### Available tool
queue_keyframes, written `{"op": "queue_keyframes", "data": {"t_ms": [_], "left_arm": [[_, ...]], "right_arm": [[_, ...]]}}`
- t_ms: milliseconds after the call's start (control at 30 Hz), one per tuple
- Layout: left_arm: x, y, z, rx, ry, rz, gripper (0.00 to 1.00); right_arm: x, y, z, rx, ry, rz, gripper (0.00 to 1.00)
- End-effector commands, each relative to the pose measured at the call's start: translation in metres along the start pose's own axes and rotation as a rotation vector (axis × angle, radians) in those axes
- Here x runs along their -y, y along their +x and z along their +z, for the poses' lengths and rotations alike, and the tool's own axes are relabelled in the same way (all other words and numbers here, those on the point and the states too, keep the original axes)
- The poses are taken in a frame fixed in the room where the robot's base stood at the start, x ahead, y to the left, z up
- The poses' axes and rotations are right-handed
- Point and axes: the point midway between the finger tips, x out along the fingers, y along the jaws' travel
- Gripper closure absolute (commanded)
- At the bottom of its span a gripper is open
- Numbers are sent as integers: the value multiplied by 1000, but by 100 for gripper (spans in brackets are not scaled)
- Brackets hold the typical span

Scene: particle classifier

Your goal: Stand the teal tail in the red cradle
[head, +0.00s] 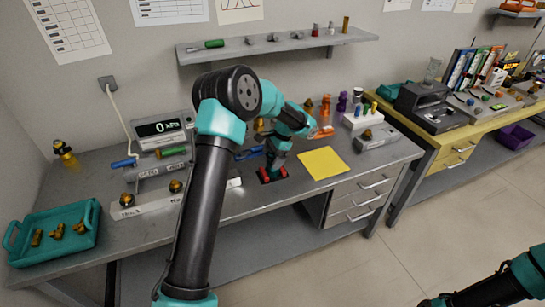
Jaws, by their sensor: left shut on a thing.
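The red cradle (265,174) is on the grey workbench, left of the yellow sheet. It is small here, and only red parts on a dark patch show. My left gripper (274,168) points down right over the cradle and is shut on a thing. This looks like the teal tail, but it is mostly hidden and blends with the teal of my wrist. I cannot tell whether it touches the cradle or is upright. My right gripper (434,302) is partly in view at the bottom right, away from the bench; its jaws are not clear.
A yellow sheet (323,163) lies right of the cradle. A teal tray (84,240) with brass pieces is at the left end. A white block (364,120) holds coloured pieces at the back right.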

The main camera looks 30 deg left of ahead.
Motion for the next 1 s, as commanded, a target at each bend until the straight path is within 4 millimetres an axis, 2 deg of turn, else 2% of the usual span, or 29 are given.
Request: {"op": "queue_keyframes", "data": {"t_ms": [400,433,500,833,1000], "left_arm": [[0,3,-1,0,0,-1,76],[0,4,-2,1,0,0,9],[0,4,-2,1,0,-1,2],[0,2,-1,0,0,-1,0],[1,-13,0,-1,-1,-2,0]], "right_arm": [[0,0,0,0,0,0,0],[0,0,0,0,0,0,0],[0,0,0,0,0,0,0],[0,0,0,0,0,0,0],[0,0,0,0,0,0,0]]}}
